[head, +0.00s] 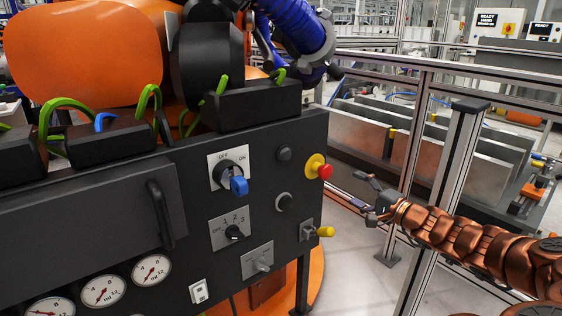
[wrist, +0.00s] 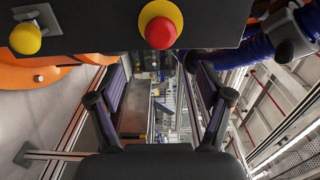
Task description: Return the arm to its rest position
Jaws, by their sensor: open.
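My gripper (head: 369,192) is at the end of my copper-coloured arm, which reaches in from the right in the head view. It stands to the right of the dark control panel (head: 195,262), apart from it and level with its lower half. The jaws are open and empty; in the wrist view my gripper (wrist: 163,82) shows both fingers spread wide with nothing between them. The red emergency button (head: 325,171) on its yellow collar is at the panel's right edge. It also shows in the wrist view, where the red button (wrist: 161,32) is above the fingers.
A yellow knob (head: 325,232) sticks out at the panel's lower right, and a blue-handled switch (head: 238,185) sits further left. A metal fence post (head: 440,200) stands behind my arm. A blue robot hose (head: 300,25) hangs above the panel. Open floor shows between panel and fence.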

